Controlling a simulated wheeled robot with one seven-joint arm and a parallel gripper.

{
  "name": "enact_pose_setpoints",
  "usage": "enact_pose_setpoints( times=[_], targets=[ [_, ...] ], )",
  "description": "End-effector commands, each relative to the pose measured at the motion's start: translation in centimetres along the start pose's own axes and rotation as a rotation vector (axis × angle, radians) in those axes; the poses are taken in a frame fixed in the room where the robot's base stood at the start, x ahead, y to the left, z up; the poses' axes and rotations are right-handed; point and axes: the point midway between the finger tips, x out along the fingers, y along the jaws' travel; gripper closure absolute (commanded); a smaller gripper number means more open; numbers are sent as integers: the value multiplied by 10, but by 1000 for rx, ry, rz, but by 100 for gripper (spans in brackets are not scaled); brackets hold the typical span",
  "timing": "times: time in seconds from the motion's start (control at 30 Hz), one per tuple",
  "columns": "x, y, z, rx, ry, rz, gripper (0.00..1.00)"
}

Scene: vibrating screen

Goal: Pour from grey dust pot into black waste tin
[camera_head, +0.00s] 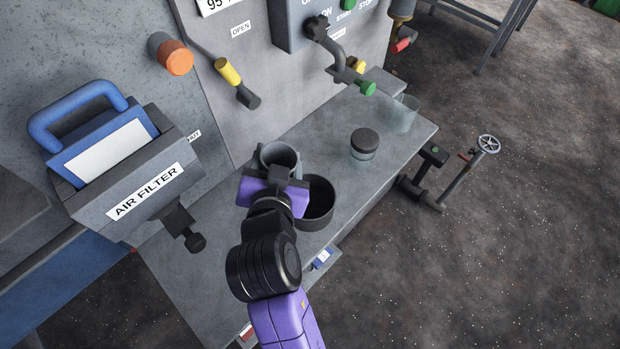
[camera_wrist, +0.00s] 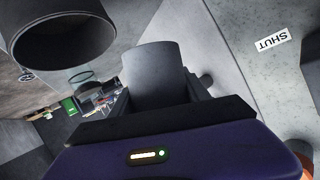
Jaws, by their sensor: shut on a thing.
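The grey dust pot (camera_head: 279,156) is held in my gripper (camera_head: 272,178) above the ledge, left of and close to the black waste tin. In the wrist view the pot (camera_wrist: 152,72) stands between my two fingers (camera_wrist: 155,95), and its contents do not show. The black waste tin (camera_head: 318,204) is wide and round and stands on the ledge, partly behind my gripper. The tin also shows at the upper left of the wrist view (camera_wrist: 62,40), apart from the pot.
A lidded glass jar (camera_head: 364,145) and a clear beaker (camera_head: 403,113) stand farther right on the grey ledge (camera_head: 317,135). The air filter housing (camera_head: 140,190) is at left. Valve handles (camera_head: 237,82) stick out from the panel behind. The ledge between tin and jar is clear.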

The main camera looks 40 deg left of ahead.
Motion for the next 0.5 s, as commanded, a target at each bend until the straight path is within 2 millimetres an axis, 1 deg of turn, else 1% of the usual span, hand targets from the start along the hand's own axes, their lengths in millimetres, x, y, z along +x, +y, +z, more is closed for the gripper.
enact_pose_setpoints(
  times=[0.03,0.1,0.13,0.37,0.5],
  targets=[
    [-1,-8,0,-88,1,31,87],
    [-1,-11,0,-190,7,77,87],
    [-1,-10,1,-208,8,87,87],
    [0,-8,1,-204,10,88,87],
    [-3,-10,-5,-216,11,93,87]
  ],
)
